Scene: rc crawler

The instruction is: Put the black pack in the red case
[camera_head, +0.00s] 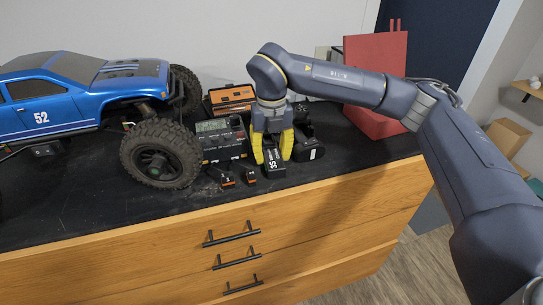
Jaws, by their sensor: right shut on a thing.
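My right gripper (272,158), with yellow fingers, points down over the dark bench top near its front edge. It is shut on a black pack (274,168) with white lettering, which is low at the bench surface; I cannot tell if it touches the bench. The red case (372,52) stands at the back right of the bench, to the right of the gripper. My right arm crosses in front of the case and hides part of it, and its inside cannot be seen. My left gripper is not in view.
A charger (213,137) stands left of the gripper, with an orange-and-black box (232,97) behind it. Small black items with orange ends (226,179) lie in front. A black object (309,148) sits right of the gripper. A blue crawler truck (70,95) fills the left side.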

